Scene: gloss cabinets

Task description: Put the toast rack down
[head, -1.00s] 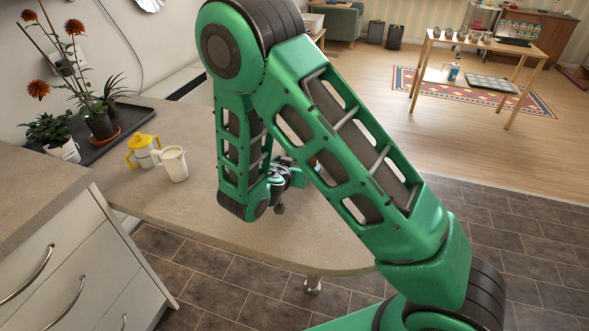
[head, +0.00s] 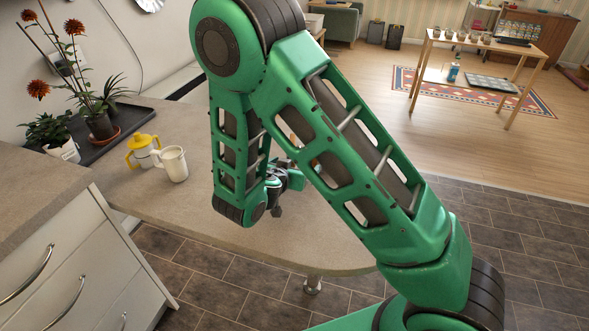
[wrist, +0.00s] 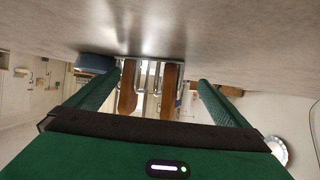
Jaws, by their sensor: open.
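The toast rack (wrist: 149,72), a metal wire rack with brown toast slices (wrist: 170,88) in it, shows in the wrist view, which looks upside down. It rests against the grey worktop (wrist: 230,35), which fills the top of that view. My gripper (wrist: 165,78) is open, with one green finger on each side of the rack. A gap shows between the right finger and the rack; the left finger appears close to it, and I cannot tell if it touches. In the head view my arm hides the rack and most of the gripper.
A blue object (wrist: 95,63) is near the rack. The worktop's front right is clear.

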